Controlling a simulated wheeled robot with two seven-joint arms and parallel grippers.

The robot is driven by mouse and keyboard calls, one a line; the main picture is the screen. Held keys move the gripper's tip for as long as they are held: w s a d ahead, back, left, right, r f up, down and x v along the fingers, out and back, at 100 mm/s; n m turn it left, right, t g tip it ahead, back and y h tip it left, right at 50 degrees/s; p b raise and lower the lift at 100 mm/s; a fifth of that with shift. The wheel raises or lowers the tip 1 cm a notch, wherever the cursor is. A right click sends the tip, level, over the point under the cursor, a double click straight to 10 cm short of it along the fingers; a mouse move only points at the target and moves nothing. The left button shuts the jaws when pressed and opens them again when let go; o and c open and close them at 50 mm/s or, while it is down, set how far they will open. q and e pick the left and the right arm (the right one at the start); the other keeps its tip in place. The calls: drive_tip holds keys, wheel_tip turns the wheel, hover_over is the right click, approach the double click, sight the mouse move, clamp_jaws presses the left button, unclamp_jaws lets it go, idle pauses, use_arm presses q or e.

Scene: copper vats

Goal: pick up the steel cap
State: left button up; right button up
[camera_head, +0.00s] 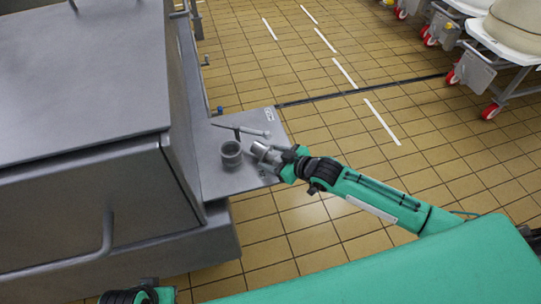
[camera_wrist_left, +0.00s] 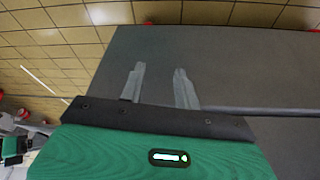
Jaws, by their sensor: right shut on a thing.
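My right gripper (camera_head: 268,153) reaches in from the right over a small steel side shelf (camera_head: 218,183). It is shut on a small grey metal piece, which looks like the steel cap (camera_head: 259,149); the fingers and the piece are hard to tell apart at this size. A round, open-topped steel cup (camera_head: 231,153) stands upright on the shelf just left of the gripper. In the left wrist view my left gripper (camera_wrist_left: 160,69) has its two fingers apart with nothing between them, in front of a plain grey surface.
A T-shaped steel tool (camera_head: 241,130) lies on the shelf behind the cup. A large grey steel cabinet (camera_head: 75,85) with bar handles fills the left. Wheeled carts (camera_head: 490,50) stand at the far right. The tiled floor (camera_head: 330,110) between is clear.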

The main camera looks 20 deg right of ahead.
sight(273, 156)
drive_tip(key=shift+r, duration=0.2)
